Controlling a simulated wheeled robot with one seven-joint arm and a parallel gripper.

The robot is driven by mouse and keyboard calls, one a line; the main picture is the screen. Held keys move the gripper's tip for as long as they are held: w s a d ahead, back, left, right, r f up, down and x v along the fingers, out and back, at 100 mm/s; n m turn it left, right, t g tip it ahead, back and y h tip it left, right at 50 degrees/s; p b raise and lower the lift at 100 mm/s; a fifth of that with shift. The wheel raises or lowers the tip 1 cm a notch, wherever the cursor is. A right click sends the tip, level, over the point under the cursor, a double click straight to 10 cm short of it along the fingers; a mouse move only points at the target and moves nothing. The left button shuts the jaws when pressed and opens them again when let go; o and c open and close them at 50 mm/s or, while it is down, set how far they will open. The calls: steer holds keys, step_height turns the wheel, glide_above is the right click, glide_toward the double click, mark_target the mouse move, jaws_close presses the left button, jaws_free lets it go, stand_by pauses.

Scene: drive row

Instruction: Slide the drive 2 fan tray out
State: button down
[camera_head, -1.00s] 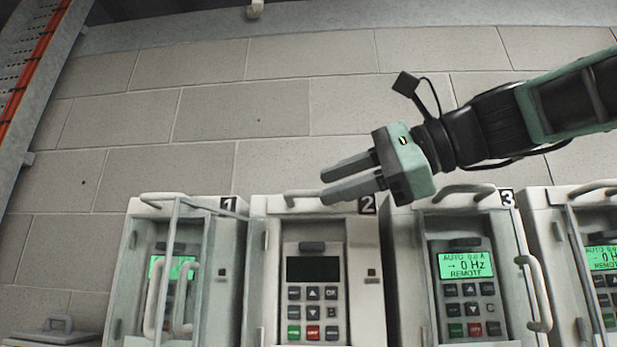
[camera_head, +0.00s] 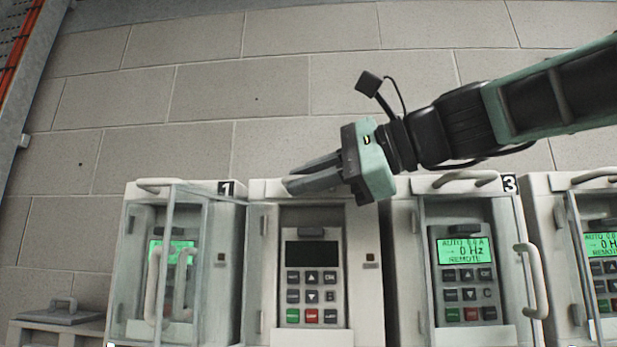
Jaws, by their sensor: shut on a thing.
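Drive 2 (camera_head: 362,300) stands second from the left, with a dark display and keypad marked B showing. Its fan tray (camera_head: 264,188) is at the top, and the grab handle there is mostly hidden behind my fingers. My gripper (camera_head: 292,181) reaches in from the right, its fingers pointing left and closed on the fan tray handle. The gripper body covers the number plate of drive 2. I cannot tell how far the tray is out of the drive.
Drive 1 (camera_head: 229,250) is at left, with a clear door panel (camera_head: 205,290) standing forward in front of it. Drive 3 (camera_head: 403,270), with a lit display, is at right; another lit drive is beyond. The block wall is behind.

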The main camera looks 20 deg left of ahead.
steer(key=shift+s+f, duration=0.15)
steer(key=shift+f, duration=0.05)
steer(key=s+b, duration=0.1)
steer(key=s, duration=0.1)
steer(key=s+d+b, duration=0.1)
steer(key=s, duration=0.2)
steer(key=shift+s+d+b, duration=0.1)
steer(key=shift+s+b, duration=0.25)
steer(key=c, duration=1.5)
jaws_free()
steer(key=shift+w+r, duration=0.1)
steer(key=shift+w, duration=0.05)
